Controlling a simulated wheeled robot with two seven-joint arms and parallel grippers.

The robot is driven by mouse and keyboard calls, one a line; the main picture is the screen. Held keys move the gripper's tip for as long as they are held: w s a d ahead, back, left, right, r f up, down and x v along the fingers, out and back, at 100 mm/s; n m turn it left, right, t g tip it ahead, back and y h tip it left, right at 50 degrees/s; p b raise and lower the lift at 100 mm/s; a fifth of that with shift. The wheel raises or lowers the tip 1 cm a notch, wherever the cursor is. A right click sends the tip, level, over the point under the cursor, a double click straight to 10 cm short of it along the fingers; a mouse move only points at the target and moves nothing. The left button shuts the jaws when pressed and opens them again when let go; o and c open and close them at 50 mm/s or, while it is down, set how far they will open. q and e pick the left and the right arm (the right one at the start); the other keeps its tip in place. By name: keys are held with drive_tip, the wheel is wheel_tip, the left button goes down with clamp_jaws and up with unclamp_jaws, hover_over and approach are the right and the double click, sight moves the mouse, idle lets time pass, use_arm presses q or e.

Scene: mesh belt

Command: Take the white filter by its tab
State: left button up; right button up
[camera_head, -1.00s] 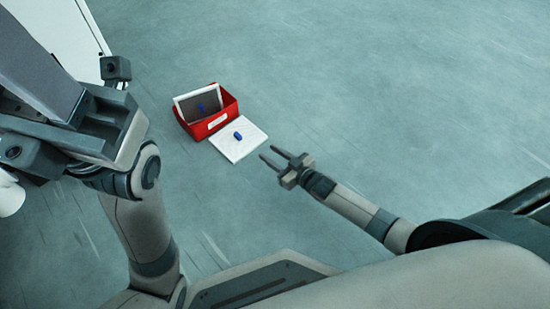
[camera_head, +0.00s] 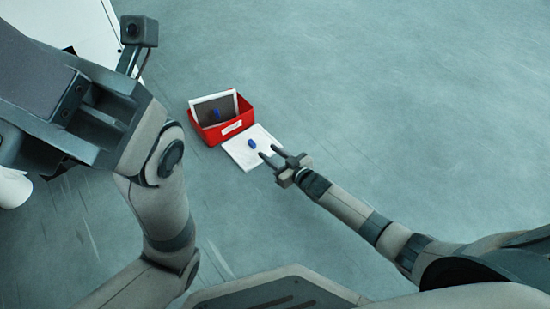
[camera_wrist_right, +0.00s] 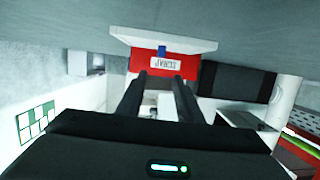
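The white filter (camera_head: 238,154) is a thin square slab lying in front of the red box in the head view, with a small blue tab (camera_head: 252,144) on its upper face. In the right wrist view, the filter (camera_wrist_right: 185,45) shows edge-on, with the blue tab (camera_wrist_right: 162,50) below it. My right gripper (camera_head: 268,156) is open and empty, its two fingers apart and pointing toward the tab. In the head view its fingertips overlap the filter's right edge; contact cannot be told. My left arm fills the left side, but its fingers are not visible.
A red box (camera_head: 211,137) with a white label stands just behind the filter. A second, dark-faced panel with a white frame (camera_head: 194,106) and a blue tab stands upright in it. A white surface (camera_head: 95,30) lies at the upper left. Floor to the right is clear.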

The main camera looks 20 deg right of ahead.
drive_tip(key=shift+w+a, duration=0.15)
drive_tip(key=shift+w, duration=0.2)
clamp_jaws()
idle(3.8)
drive_tip(key=shift+o, duration=0.8)
unclamp_jaws()
drive_tip(key=shift+f, duration=0.1)
